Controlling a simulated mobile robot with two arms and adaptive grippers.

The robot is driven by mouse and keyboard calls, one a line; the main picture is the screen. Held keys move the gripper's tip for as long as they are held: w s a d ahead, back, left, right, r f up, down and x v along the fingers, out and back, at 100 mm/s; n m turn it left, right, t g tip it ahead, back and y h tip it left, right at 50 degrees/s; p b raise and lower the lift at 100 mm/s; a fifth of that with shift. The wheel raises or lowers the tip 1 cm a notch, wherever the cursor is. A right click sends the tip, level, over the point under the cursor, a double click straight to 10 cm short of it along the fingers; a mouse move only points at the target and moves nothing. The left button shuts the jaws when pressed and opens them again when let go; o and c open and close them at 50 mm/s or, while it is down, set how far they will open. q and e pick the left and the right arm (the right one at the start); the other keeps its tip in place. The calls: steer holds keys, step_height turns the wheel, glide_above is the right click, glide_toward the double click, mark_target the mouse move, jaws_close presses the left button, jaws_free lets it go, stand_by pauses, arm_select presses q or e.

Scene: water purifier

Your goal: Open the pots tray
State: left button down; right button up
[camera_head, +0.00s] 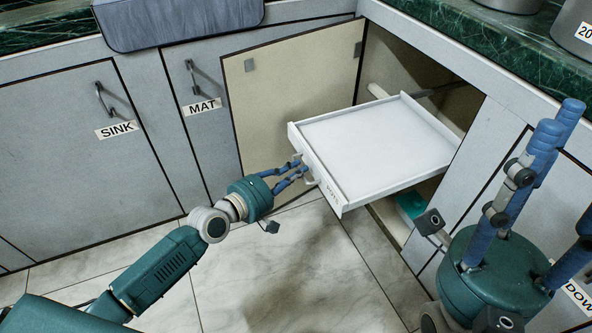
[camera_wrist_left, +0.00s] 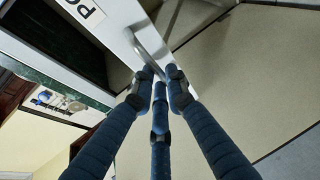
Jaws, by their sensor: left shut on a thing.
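The white pots tray (camera_head: 380,150) is slid out of an open cabinet compartment and is empty. Its front carries the label "POTS" (camera_head: 333,194). My left gripper (camera_head: 300,168) is shut on the tray's handle (camera_wrist_left: 146,48) at the front panel. The left wrist view shows the fingers (camera_wrist_left: 160,85) closed at the metal handle, partly hiding it. My right gripper (camera_head: 545,170) is at the lower right, its blue fingers spread upward, open and empty.
An open cabinet door (camera_head: 285,100) stands left of the tray. Closed doors labelled "MAT" (camera_head: 202,107) and "SINK" (camera_head: 117,130) are further left. A green countertop (camera_head: 500,40) runs above at the right. A teal thing (camera_head: 410,205) sits below the tray. The marble floor in front is clear.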

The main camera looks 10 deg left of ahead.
arm_select(q)
steer(key=c, duration=1.7)
jaws_free()
steer(key=shift+s, duration=0.1)
steer(key=v, duration=1.2)
steer(key=shift+r, duration=0.1)
